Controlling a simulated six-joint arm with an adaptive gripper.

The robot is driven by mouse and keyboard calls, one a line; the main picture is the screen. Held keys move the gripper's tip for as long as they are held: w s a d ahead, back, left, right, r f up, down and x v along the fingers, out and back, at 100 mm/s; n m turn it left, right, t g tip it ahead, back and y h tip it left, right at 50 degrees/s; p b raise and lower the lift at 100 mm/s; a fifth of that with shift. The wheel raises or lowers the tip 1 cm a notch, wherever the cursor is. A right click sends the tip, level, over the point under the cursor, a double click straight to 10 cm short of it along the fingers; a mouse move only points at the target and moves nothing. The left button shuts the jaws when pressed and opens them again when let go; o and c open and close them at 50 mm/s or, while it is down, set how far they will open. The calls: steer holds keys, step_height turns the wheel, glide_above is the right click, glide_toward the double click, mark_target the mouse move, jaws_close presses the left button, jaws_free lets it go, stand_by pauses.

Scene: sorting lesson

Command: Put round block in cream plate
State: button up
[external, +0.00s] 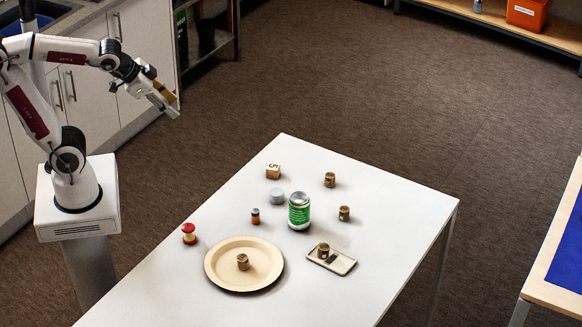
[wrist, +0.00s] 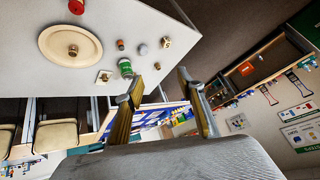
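The cream plate (external: 222,268) lies on the white table, and a small brown round block (external: 243,262) sits in it. They also show in the wrist view, the plate (wrist: 52,40) with the block (wrist: 73,51) in it. Similar brown round blocks stand at the table's far side (external: 330,180), right of the green can (external: 344,213), and on the small tray (external: 323,250). A grey round piece (external: 277,196) stands left of the can. My gripper (external: 167,105) is raised well away from the table. Its fingers (wrist: 160,83) are apart with nothing between them.
The green can (external: 299,212) stands mid-table. A small tray (external: 341,264) lies right of the plate. A red-topped piece (external: 189,234), a small dark-and-orange piece (external: 255,216) and a numbered cube (external: 273,171) are also on the table (external: 385,195). Its right side is clear.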

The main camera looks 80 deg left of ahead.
steer(key=s+d+f+n+g+h, duration=0.1)
steer(key=s+d, duration=0.3)
steer(key=s, duration=0.6)
steer(key=shift+d+f+g+h, duration=0.4)
steer(key=shift+f+h, duration=0.1)
steer(key=shift+f, duration=0.1)
